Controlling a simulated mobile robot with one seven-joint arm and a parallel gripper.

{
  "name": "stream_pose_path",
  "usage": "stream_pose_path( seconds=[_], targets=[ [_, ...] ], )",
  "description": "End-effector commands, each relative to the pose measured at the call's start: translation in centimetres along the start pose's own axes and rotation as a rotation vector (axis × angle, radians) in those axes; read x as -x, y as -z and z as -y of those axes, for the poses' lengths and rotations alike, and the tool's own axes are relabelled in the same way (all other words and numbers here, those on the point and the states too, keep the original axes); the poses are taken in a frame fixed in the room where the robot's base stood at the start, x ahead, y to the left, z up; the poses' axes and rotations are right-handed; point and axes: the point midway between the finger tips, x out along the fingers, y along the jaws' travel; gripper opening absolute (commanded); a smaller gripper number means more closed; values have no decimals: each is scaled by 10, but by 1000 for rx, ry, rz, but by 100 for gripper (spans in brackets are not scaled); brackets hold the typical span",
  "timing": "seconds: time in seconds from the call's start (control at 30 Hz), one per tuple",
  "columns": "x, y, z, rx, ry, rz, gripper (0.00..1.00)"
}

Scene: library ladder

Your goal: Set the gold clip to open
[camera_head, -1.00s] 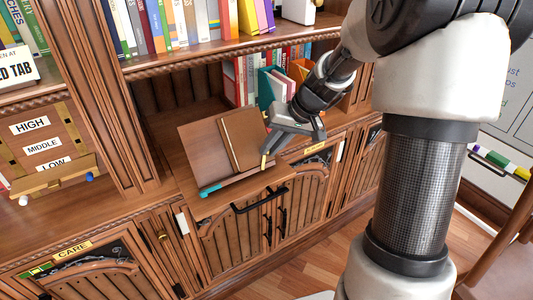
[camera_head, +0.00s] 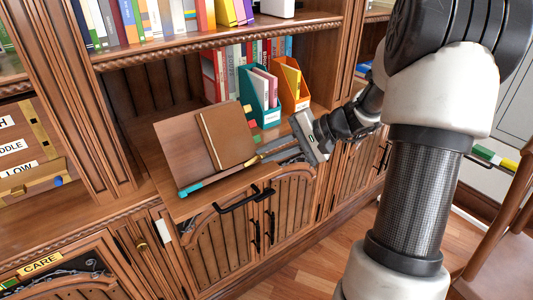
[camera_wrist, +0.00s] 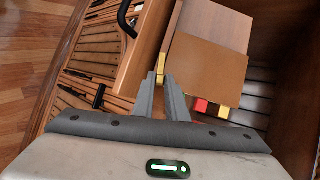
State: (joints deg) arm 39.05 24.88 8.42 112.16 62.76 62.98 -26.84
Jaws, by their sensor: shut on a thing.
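The gold clip (camera_wrist: 162,65) shows in the wrist view as a small yellow piece at the lip edge of a brown book stand. My gripper (camera_wrist: 161,79) has its fingertips close together at the clip, shut on it. In the head view my gripper (camera_head: 264,157) reaches in from the right to the right end of the stand's lip. A teal clip (camera_head: 192,188) sits at the lip's left end.
Teal (camera_head: 257,98) and orange (camera_head: 293,88) file holders stand behind my gripper. Cabinet doors are underneath, with open floor in front.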

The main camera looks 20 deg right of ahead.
Motion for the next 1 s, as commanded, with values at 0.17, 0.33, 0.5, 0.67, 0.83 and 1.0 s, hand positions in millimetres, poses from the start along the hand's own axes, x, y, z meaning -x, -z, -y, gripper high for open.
stream_pose_path(
  seconds=[0.17, 0.33, 0.5, 0.67, 0.83, 1.0],
  targets=[
    [-1, 0, -8, -85, 54, -1, 0],
    [-1, -1, -10, -135, 86, 1, 0],
    [-1, -2, -11, -157, 99, 2, 0],
    [-1, -2, -11, -163, 103, 2, 0],
    [-1, -2, -11, -163, 103, 2, 0],
    [-1, -2, -11, -162, 102, 2, 24]
  ],
)
